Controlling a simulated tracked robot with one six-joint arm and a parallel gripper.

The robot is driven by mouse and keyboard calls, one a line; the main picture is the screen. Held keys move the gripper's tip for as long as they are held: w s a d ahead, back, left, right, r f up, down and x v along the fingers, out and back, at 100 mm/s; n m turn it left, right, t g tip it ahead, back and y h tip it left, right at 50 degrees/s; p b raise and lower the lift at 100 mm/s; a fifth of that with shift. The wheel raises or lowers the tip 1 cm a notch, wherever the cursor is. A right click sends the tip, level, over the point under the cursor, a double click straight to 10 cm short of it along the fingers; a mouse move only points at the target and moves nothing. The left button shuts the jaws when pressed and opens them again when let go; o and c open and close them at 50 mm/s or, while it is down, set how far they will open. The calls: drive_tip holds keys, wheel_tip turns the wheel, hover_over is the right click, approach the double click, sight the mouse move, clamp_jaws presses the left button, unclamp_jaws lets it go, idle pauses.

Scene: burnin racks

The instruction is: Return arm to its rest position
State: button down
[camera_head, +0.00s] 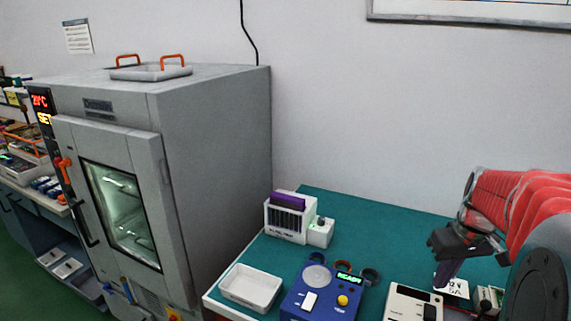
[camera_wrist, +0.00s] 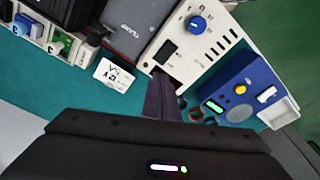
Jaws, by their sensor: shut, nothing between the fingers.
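My gripper (camera_head: 446,274) is at the right of the head view, at the end of my red-sleeved arm. Its dark fingers point down over the green work table (camera_head: 380,210). In the wrist view the fingers (camera_wrist: 162,98) are together and nothing shows between them. They hang over the near side of a white device (camera_wrist: 195,45) with a blue knob; I cannot tell the height between them.
A grey oven (camera_head: 215,150) with a closed glass door stands left. On the table are a white tray (camera_head: 250,288), a blue device (camera_head: 318,298), a white slotted unit (camera_head: 290,222) and a printed card (camera_wrist: 117,74). Bare green table lies at the back middle.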

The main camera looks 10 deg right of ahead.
drive_tip(key=shift+s+a+f+m, duration=0.4)
drive_tip(key=shift+s+f+m, duration=0.4)
drive_tip(key=shift+m, duration=0.7)
drive_tip(key=a, duration=0.2)
drive_tip(key=s+a, duration=0.1)
drive_tip(key=a, duration=0.1)
drive_tip(key=shift+s+r, duration=0.15)
drive_tip(key=s+a+r+n+t, duration=0.2)
drive_tip(key=s+a, duration=0.1)
drive_tip(key=a, duration=0.8)
drive_tip(key=s+a+r+n+t, duration=0.1)
drive_tip(key=s+a+r+n, duration=0.1)
drive_tip(key=a, duration=0.9)
drive_tip(key=shift+s+a+r+t, duration=0.4)
drive_tip(key=shift+s+r, duration=0.2)
drive_tip(key=shift+s, duration=0.5)
